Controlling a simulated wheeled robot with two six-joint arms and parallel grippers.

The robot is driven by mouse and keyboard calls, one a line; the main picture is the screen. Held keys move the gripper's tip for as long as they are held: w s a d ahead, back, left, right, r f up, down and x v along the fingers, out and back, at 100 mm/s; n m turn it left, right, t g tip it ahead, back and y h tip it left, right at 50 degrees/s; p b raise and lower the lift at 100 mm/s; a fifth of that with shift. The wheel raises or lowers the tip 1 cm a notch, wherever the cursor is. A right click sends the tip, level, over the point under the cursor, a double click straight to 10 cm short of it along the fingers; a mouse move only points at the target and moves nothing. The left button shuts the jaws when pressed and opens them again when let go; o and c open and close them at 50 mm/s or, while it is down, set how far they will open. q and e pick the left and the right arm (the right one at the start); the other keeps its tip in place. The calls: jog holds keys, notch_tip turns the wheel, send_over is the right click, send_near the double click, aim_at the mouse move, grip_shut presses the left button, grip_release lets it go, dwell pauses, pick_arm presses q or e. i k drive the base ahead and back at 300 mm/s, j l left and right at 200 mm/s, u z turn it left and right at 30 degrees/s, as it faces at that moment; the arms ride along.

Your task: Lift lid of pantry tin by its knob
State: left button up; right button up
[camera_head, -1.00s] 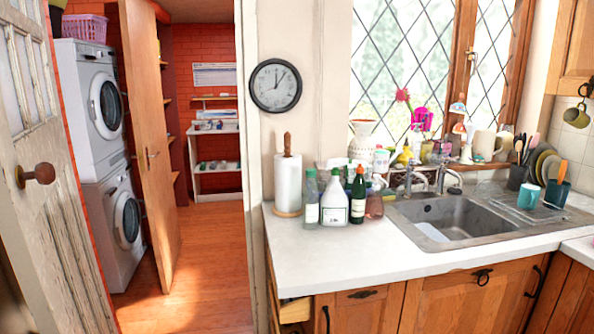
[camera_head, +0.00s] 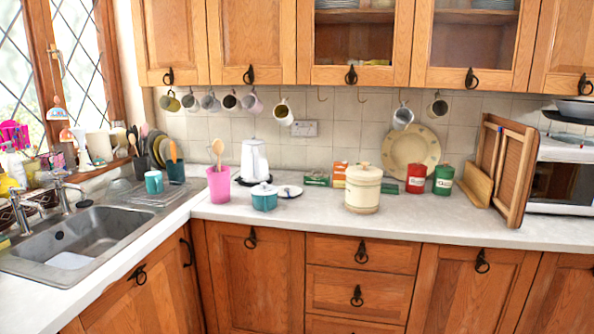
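A large cream tin (camera_head: 363,194) stands upright on the white counter against the back wall, right of centre. Its lid (camera_head: 364,172) sits on it, with a small knob (camera_head: 366,164) on top. A red tin (camera_head: 416,178) and a green tin (camera_head: 443,180) with pale labels stand just to its right. A small teal pot (camera_head: 264,202) with a light lid and knob stands to its left. Neither of my grippers is in view.
A pink cup (camera_head: 219,184) with a wooden spoon and a white kettle (camera_head: 254,162) stand further left. Wooden boards (camera_head: 512,172) lean beside a microwave (camera_head: 565,172) at right. Mugs hang under the wall cupboards. The counter's front strip (camera_head: 310,228) is clear.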

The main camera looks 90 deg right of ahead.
aim_at(364, 172)
jog(key=z, duration=3.2)
